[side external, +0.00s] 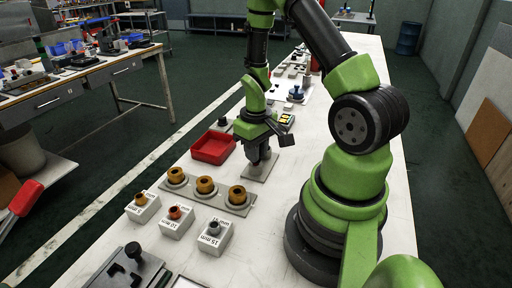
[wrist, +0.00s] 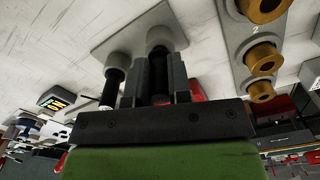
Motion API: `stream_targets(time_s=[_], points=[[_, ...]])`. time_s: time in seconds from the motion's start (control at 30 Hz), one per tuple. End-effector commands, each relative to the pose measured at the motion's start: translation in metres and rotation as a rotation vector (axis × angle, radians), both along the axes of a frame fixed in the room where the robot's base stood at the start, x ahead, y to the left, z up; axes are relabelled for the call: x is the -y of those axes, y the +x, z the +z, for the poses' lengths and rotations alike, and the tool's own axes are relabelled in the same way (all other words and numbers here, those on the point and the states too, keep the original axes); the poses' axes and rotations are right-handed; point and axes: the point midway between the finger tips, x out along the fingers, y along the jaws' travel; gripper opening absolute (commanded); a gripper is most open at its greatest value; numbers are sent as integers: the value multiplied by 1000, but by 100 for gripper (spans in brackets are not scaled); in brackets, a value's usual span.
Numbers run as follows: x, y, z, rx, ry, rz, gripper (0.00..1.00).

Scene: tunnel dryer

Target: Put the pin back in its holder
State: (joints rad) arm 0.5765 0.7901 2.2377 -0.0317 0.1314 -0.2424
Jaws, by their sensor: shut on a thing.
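My gripper (side external: 262,158) is low over a pale grey holder plate (side external: 258,176) on the white bench. In the wrist view the plate (wrist: 110,32) carries two round grey collars. My fingers (wrist: 158,88) are shut on a dark pin (wrist: 157,62), whose far end meets the right collar (wrist: 160,38). I cannot tell how deep it sits. A second dark pin (wrist: 113,85) with a pale end stands at the left collar (wrist: 118,60), beside my fingers and apart from them. In the side view my gripper hides both pins.
A red bin (side external: 212,148) stands left of my gripper. A blue-topped part (side external: 296,92) and small items stand farther back. The bench right of the plate is clear.

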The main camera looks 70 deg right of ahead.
Motion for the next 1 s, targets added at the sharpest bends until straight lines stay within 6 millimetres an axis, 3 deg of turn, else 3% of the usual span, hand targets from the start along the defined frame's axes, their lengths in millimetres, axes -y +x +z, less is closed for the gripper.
stream_targets(time_s=[0.37, 0.4, 0.5, 0.53, 0.83, 1.0], points=[[0, 0, -9, 0, 0, 0, 0], [0, 0, -9, 1, 0, 0, 23], [0, 0, -9, 1, 0, 0, 46], [0, 0, -9, 1, 0, 0, 48], [0, 0, -7, 1, 0, 0, 48], [1, 1, 11, 5, -3, -1, 48]])
